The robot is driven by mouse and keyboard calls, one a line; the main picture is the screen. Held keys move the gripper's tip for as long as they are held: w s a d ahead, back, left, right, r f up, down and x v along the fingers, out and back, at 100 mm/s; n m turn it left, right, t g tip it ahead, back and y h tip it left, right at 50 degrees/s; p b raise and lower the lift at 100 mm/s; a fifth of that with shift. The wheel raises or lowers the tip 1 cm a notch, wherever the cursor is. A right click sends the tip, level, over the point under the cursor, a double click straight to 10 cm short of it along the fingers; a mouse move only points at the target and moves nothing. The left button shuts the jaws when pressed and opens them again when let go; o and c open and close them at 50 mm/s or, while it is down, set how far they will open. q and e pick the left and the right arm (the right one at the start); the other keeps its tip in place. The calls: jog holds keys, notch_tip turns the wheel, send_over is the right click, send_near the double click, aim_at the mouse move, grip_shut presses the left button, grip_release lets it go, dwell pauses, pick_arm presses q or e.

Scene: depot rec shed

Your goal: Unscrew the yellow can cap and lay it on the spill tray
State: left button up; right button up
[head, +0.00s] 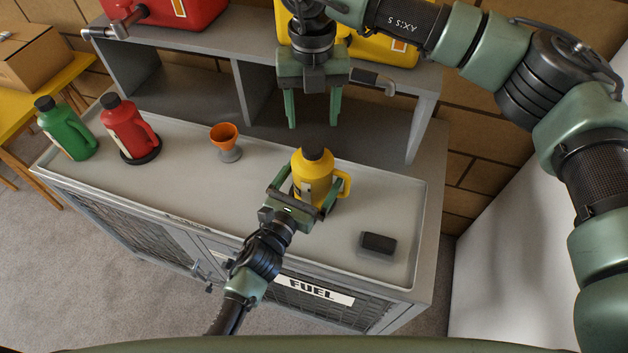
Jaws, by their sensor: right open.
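The yellow can (314,181) stands upright on the grey spill tray (190,185), which covers the cabinet top. My right gripper (312,123) is open and empty. It points down above and slightly behind the cap, its fingers apart, not touching the cap.
A black block (378,243) lies on the tray at right. An orange funnel cup (224,137), a red can (127,130) on a black base and a green can (66,130) stand to the left. A shelf (200,42) with large red and yellow containers runs behind. Tray space left of the yellow can is clear.

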aim_at(313, 146)
pick_arm(q)
jog(key=shift+s, duration=0.1)
pick_arm(e)
jog(key=shift+s, duration=0.1)
pick_arm(q)
jog(key=c, duration=0.8)
grip_shut()
pick_arm(e)
jog(key=m, duration=0.4)
jog(key=shift+m, duration=0.3)
jog(key=m, duration=0.4)
jog(key=shift+a+m, duration=0.1)
jog(key=shift+m, duration=0.3)
jog(key=m, duration=0.8)
jog(key=shift+f+m, duration=0.3)
jog(key=shift+f, duration=3.7)
